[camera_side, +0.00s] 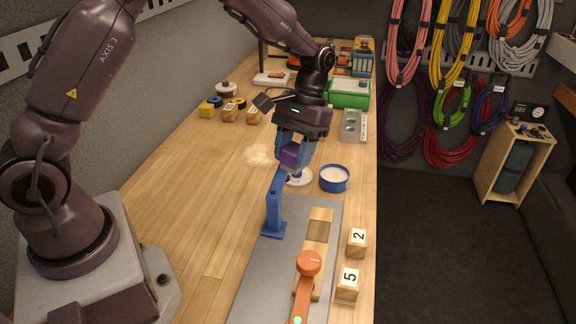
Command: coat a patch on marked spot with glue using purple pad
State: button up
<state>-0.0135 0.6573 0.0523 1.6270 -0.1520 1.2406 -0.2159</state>
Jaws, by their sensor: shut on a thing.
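My gripper (293,148) is shut on the purple pad (291,156), and its blue fingers partly hide the pad. It is above the bench, behind the top of a blue upright stand (274,206). A round blue tub (334,178) with white contents, perhaps the glue, stands to the right of the pad. A white disc (299,178) lies below the gripper, beside the tub. A wooden strip (321,214) lies on the grey plate (275,272) and has a darker brown square (317,231) on it, which may be the marked spot.
An orange knob with an arm (308,264) sits over the near end of the strip. Wooden blocks marked 2 (357,243) and 5 (347,284) stand at the right edge. A green box (349,95) and small blocks are farther back.

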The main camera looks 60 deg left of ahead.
jog(key=w+a+f+n+t+h, duration=0.1)
jog(key=w+a+f+n+t, duration=0.25)
jog(key=w+n, duration=0.65)
jog(key=w+a+f+n+t+h, duration=0.1)
jog(key=w+a+f+n+t, duration=0.4)
jog(key=n, duration=0.8)
jog(key=shift+g, duration=0.45)
jog(key=shift+d+x, duration=0.25)
jog(key=shift+x, duration=0.95)
jog(key=shift+d+x, duration=0.25)
jog(key=shift+x, duration=0.95)
jog(key=shift+f, duration=0.3)
notch_tip(320, 180, up, 7)
